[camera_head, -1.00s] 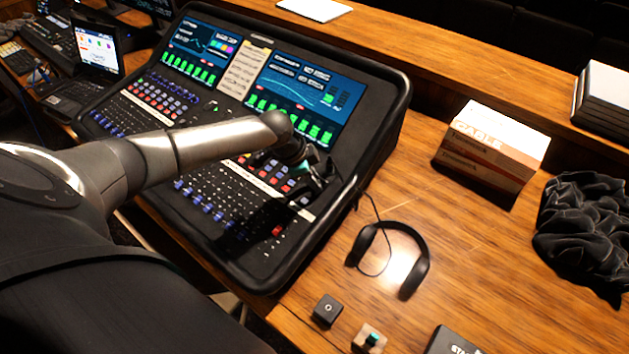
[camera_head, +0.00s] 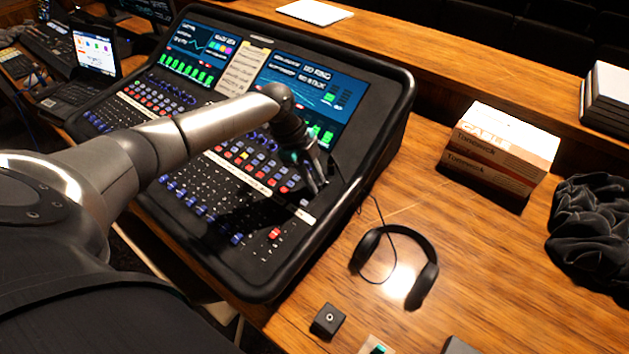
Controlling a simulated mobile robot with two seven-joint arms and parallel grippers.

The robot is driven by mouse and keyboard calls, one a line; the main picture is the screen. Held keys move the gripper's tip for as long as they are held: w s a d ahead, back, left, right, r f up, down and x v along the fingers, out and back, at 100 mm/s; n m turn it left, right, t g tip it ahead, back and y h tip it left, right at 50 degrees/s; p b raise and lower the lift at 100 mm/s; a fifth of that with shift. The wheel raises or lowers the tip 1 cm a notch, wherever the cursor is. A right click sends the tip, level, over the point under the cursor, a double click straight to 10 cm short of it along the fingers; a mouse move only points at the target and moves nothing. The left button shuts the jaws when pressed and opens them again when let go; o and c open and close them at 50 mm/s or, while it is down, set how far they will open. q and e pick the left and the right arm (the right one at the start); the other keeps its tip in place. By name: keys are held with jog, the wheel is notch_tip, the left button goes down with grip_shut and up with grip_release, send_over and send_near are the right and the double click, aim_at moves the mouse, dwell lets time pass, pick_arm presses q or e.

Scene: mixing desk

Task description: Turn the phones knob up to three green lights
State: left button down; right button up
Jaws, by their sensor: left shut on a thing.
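The mixing desk (camera_head: 390,140) stands on the wooden table, with screens at its top and rows of coloured buttons and blue faders below. My left gripper (camera_head: 320,185) reaches over the desk's right side and points down at the panel near its right edge. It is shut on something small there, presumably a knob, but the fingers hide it. I cannot make out the phones knob or its green lights. The green bars on the screens (camera_head: 190,70) are level meters. My right gripper is not in view.
Black headphones (camera_head: 430,275) lie right of the desk, their cable running to it. A small black box (camera_head: 328,320) is in front. Cardboard boxes (camera_head: 500,150), black cloth (camera_head: 590,225) and a stack of books (camera_head: 608,95) stand right. A laptop (camera_head: 95,50) is at left.

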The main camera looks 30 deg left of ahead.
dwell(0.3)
pick_arm(q)
jog(key=c, duration=0.7)
grip_release()
jog(key=shift+r, duration=0.1)
jog(key=v, duration=1.5)
jog(key=shift+p, duration=0.3)
jog(key=shift+w+a, duration=0.1)
